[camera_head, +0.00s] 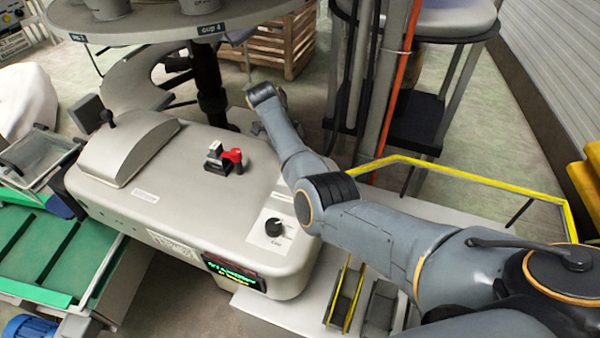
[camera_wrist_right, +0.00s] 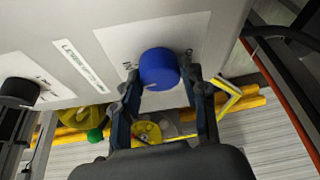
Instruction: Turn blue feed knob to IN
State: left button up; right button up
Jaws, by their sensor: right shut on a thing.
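The blue feed knob (camera_wrist_right: 159,68) is on a pale label plate (camera_wrist_right: 113,42) on the machine's panel in the right wrist view. Small dark marks stand on either side of it, too blurred to read surely. No pointer line on the knob is clear. My right gripper (camera_wrist_right: 161,80) has one finger on each side of the knob and is shut on it. In the head view, my right arm reaches over the machine (camera_head: 190,180) to its far side; the knob is hidden there. My left gripper is in neither view.
On the machine's top are a black knob (camera_head: 274,227) and a red handle (camera_head: 232,157), with a lit display (camera_head: 235,272) on the near side. A round table (camera_head: 150,25) stands beyond. Yellow rail (camera_head: 470,174) and dark posts are to the right.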

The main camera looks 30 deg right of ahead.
jog(key=shift+f+m+g+y+b, duration=0.1)
jog(key=shift+m+g+y+b, duration=0.2)
jog(key=shift+m+b, duration=0.6)
jog(key=shift+d, duration=0.1)
jog(key=o, duration=1.2)
jog(key=shift+c, duration=0.2)
jog(key=shift+r, duration=0.25)
jog(key=v, duration=1.1)
jog(key=shift+w+r, duration=0.15)
jog(key=shift+r, duration=0.1)
